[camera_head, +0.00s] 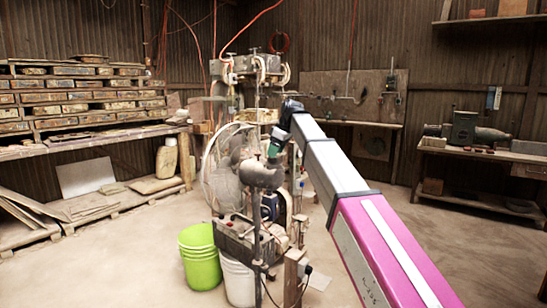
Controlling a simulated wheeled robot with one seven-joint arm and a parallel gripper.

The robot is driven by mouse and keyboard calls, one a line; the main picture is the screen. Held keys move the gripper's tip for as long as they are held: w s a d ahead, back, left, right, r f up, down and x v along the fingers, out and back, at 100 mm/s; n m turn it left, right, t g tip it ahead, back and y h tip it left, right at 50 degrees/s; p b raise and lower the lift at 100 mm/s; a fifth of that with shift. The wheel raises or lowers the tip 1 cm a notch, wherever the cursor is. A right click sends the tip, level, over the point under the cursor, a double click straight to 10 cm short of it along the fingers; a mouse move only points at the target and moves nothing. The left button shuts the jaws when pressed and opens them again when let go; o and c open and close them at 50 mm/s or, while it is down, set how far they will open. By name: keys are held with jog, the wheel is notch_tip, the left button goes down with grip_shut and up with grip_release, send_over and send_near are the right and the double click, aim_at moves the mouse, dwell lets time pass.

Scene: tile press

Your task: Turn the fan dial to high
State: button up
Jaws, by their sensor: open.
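A grey fan (222,186) with a round wire guard stands in the middle, in front of the press machinery. Its dial cannot be made out in this view. My arm reaches from the lower right up to the middle. Its dark wrist bends down beside the fan's right side.
A machine with a motor (240,238) stands below the fan. A green bucket (199,262) and a white bucket (238,284) stand by its foot. Loaded shelves (75,100) line the left wall. A bench with a vise (465,132) is at the right. The front-left floor is clear.

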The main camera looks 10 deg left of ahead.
aim_at(273, 160)
jog(key=shift+x, duration=1.35)
jog(key=c, duration=0.9)
jog(key=shift+c, duration=0.2)
